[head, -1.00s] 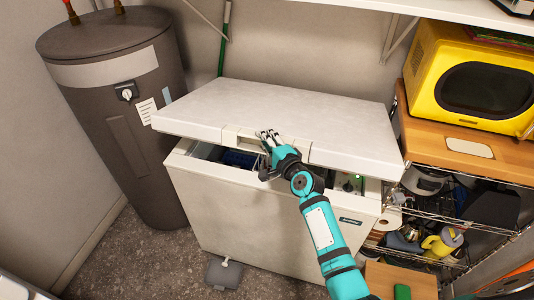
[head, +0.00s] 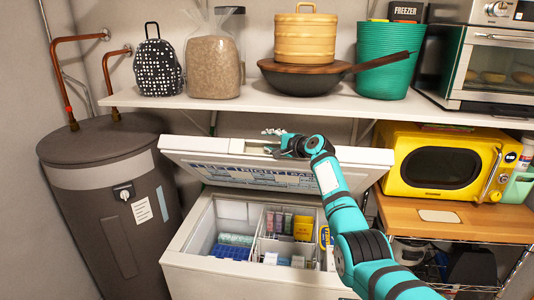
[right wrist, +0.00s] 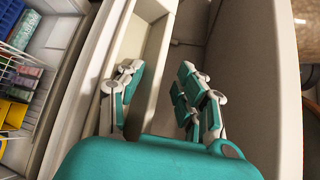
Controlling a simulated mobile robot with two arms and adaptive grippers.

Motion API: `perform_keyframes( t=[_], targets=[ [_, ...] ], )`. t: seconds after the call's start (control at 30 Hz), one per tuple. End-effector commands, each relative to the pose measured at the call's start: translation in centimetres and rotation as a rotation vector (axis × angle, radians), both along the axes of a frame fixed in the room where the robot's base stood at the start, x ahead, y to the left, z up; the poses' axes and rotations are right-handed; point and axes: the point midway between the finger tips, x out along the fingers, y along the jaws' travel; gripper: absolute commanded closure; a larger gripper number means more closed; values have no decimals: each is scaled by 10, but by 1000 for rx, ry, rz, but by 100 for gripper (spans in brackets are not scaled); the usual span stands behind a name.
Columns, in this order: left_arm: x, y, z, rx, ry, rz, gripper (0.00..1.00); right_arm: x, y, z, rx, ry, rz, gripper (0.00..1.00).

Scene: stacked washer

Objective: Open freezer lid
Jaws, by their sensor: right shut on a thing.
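The white chest freezer (head: 187,262) stands in the middle of the head view. Its lid (head: 215,148) is tilted up, hinged at the back, with its printed underside showing. My right gripper (head: 277,143) is at the raised front edge of the lid, at the handle. In the right wrist view the teal fingers of the gripper (right wrist: 158,95) lie on either side of the lid's pale handle edge (right wrist: 150,62). The freezer's inside shows a blue tray (head: 230,252), wire baskets and several packages. My left gripper is not in view.
A shelf (head: 250,107) with a pan, bags and a teal bin runs above the lid. A dark water heater (head: 110,220) stands left. A yellow microwave (head: 440,165) sits on a wooden-topped rack at the right.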

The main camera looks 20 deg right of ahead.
Motion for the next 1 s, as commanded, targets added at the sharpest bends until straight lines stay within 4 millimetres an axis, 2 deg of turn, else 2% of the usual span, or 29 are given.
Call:
perform_keyframes(
  t=[0.03, 0.33, 0.7, 0.73, 1.0],
  targets=[
    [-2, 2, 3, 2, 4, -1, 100, 3, -7, 11, 0, -12, -15, 100],
    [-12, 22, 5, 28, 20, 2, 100, 9, -11, 16, 14, 12, -13, 100],
    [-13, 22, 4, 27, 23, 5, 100, 9, -11, 16, 14, 12, -13, 100],
    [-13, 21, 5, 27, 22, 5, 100, 9, -11, 16, 14, 12, -13, 67],
    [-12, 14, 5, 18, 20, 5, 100, 9, -10, 11, 13, 22, -13, 67]
  ],
)
